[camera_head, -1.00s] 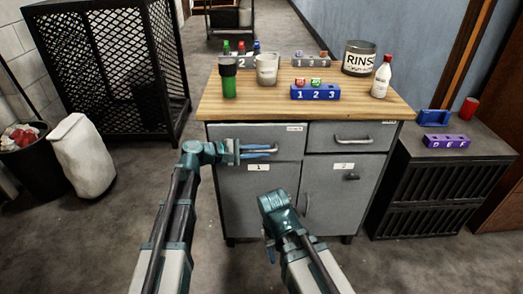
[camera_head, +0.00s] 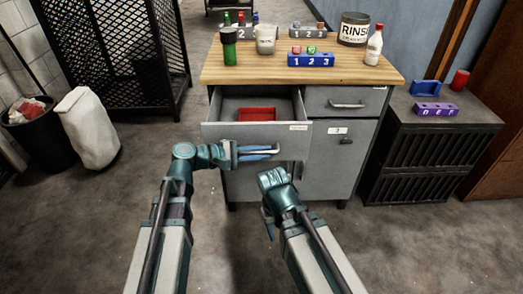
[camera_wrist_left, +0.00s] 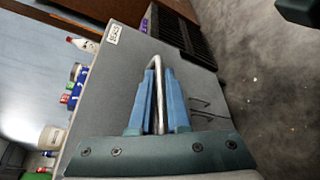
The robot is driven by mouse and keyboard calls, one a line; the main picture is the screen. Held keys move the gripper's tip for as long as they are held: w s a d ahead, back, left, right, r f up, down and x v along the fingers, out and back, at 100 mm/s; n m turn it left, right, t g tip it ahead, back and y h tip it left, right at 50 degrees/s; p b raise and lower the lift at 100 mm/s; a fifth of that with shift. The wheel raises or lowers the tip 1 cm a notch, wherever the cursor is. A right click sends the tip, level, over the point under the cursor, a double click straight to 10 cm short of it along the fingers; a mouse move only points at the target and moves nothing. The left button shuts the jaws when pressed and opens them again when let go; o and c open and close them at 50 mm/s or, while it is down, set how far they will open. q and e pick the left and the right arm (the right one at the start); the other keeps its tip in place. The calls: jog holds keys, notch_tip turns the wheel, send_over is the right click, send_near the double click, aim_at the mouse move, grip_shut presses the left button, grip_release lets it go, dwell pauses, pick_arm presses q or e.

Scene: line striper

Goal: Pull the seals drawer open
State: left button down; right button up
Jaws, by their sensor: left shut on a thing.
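The left drawer (camera_head: 222,132) of the grey cabinet stands pulled out, with a red tray (camera_head: 257,114) showing inside it. A small white label sits at its front's upper right; it also shows in the left wrist view (camera_wrist_left: 113,34), too small to read surely. My left gripper (camera_head: 262,152) is shut on the drawer's metal bar handle (camera_wrist_left: 155,82), with its blue fingers on both sides of the bar. My right gripper (camera_head: 268,222) is low in front of the cabinet, apart from it; its fingers are mostly hidden behind its wrist.
The right drawer (camera_head: 372,100) and the door labelled 3 (camera_head: 336,158) are shut. The wooden top (camera_head: 300,72) carries a blue block rack (camera_head: 311,60), a green bottle (camera_head: 229,50), a mug and a RINSE tin. A dark cabinet (camera_head: 438,158) stands at right. Floor in front is clear.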

pick_arm(q)
jog(key=c, duration=0.9)
grip_release()
jog(key=shift+a, duration=0.1)
jog(key=p+v, duration=0.3)
jog(key=v, duration=1)
jog(key=shift+s+a, duration=0.15)
jog(key=shift+a, duration=0.15)
